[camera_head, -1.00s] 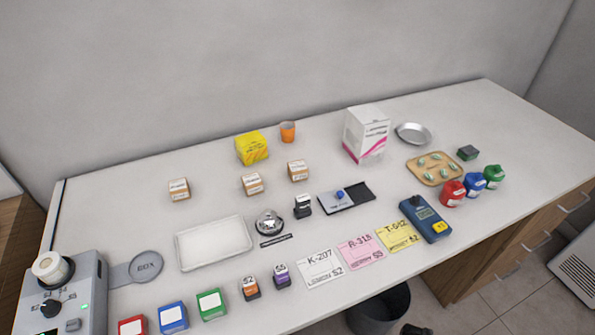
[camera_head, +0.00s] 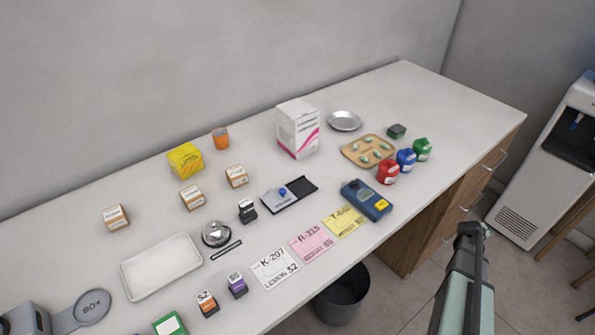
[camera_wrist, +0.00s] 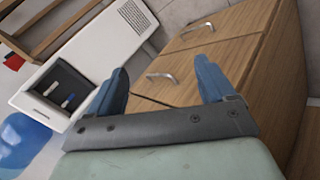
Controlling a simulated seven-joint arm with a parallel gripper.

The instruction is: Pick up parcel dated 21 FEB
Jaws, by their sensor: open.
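Three small brown parcels with white labels stand on the counter in the head view. One is at the left (camera_head: 116,217), one in the middle (camera_head: 192,197) and one farther right (camera_head: 236,176). Their printed dates are too small to read. My arm shows at the lower right of the head view, off the counter's front edge and far from the parcels. In the wrist view my gripper (camera_wrist: 166,88) is open and empty, its two blue fingers apart, facing wooden drawers with metal handles.
A white tray (camera_head: 124,277), a bell (camera_head: 216,234), a stamp (camera_head: 247,211) and a yellow box (camera_head: 185,160) stand near the parcels. A tall white carton (camera_head: 297,130) is to their right. A bin (camera_head: 342,297) stands on the floor by the counter. A water dispenser (camera_head: 540,170) stands at the right.

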